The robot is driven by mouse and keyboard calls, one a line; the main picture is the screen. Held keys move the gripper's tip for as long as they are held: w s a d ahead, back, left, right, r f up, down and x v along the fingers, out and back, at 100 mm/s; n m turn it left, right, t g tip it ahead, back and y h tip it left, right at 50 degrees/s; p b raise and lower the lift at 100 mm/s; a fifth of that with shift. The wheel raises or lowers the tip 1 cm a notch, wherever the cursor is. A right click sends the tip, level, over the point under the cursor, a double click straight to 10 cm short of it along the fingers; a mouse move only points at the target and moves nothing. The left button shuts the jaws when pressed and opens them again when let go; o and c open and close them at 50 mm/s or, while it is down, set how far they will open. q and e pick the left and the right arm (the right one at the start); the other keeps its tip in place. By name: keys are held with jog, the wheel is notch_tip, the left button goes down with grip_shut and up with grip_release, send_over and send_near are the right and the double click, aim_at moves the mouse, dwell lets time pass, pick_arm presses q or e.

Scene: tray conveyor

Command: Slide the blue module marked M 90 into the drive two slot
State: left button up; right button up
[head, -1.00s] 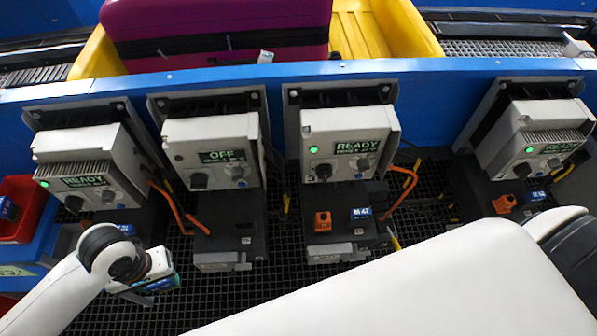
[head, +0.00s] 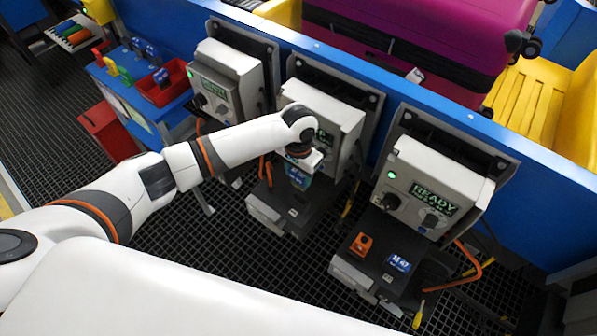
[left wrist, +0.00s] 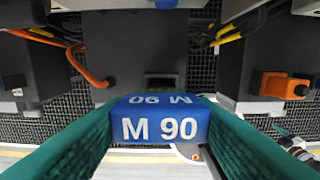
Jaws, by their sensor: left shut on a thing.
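The blue module marked M 90 (left wrist: 160,126) is held between the two teal fingers of my left gripper (left wrist: 160,112). In the head view my left gripper (head: 300,180) holds the blue module (head: 297,176) over the dark base of the second drive (head: 318,125) from the left. In the left wrist view a dark slot opening (left wrist: 162,80) in that base lies straight ahead of the module, roughly centred on it. The module appears short of the opening; the exact gap is unclear. My arm hides much of the drive's display. My right gripper is not in view.
The third drive (head: 430,190) reads READY; its base holds an orange block (head: 361,244) and a blue M 47 module (head: 399,263). The first drive (head: 225,85) stands left. Orange cables (left wrist: 90,68) hang beside the slot. A red bin (head: 165,85) sits on a blue bench at left.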

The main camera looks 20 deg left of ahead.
aim_at(299, 188)
pick_arm(q)
jog(key=shift+d+r, duration=0.1)
jog(key=shift+d, duration=0.05)
jog(key=shift+r+p, duration=0.15)
jog(key=shift+p, duration=0.6)
notch_tip(299, 188, down, 5)
jog(key=b, duration=0.3)
jog(key=shift+r, duration=0.1)
jog(key=shift+f, duration=0.7)
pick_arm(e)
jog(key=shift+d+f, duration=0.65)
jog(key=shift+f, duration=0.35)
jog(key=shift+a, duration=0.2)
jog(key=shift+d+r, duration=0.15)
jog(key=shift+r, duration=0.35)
pick_arm(q)
jog(key=shift+p, duration=0.5)
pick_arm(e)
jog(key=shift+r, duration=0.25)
pick_arm(q)
jog(key=shift+p, duration=0.35)
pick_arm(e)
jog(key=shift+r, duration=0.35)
